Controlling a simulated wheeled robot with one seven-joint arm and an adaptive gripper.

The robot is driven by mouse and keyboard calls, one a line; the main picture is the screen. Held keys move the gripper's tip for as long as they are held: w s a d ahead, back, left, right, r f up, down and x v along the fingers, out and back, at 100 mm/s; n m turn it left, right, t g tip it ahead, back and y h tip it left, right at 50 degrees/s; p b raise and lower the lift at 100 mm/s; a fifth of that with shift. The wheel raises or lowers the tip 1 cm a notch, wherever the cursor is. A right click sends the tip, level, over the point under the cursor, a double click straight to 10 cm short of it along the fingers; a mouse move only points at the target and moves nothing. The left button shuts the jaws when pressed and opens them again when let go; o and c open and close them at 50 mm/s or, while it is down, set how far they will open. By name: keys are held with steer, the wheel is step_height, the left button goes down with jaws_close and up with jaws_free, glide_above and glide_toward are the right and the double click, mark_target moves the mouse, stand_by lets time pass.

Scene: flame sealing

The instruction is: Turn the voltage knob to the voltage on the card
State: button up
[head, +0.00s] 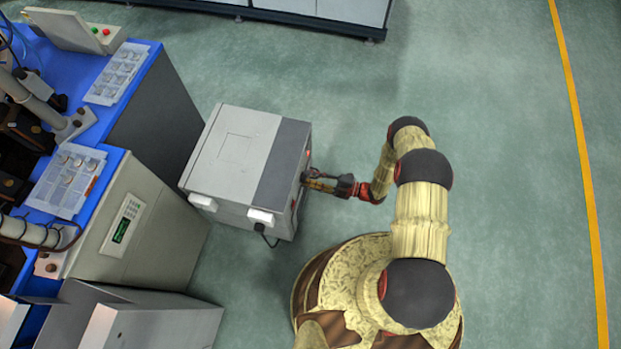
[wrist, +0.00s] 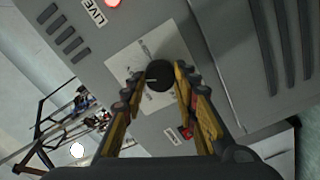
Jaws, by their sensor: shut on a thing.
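The black voltage knob (wrist: 159,76) sits on a pale square dial plate (wrist: 124,62) on the grey cabinet face in the wrist view. A light mark shows on the knob's left side. My gripper (wrist: 160,86) has its two yellow fingers on either side of the knob, closed on it. In the head view my gripper (head: 309,180) meets the right face of the grey cabinet (head: 238,150), and the knob is hidden there. The dial's print is too small to read. I cannot make out a voltage card in either view.
A red lamp (wrist: 113,3) and a "LIVE" label (wrist: 94,12) are above the dial plate. Vents lie on both sides. A blue workbench (head: 135,100) with trays stands left of the cabinet. The green floor (head: 480,110) to the right is clear.

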steer(key=m, duration=1.2)
steer(key=shift+m, duration=0.3)
stand_by(0.4)
steer(key=o, duration=1.2)
steer(key=v, duration=1.2)
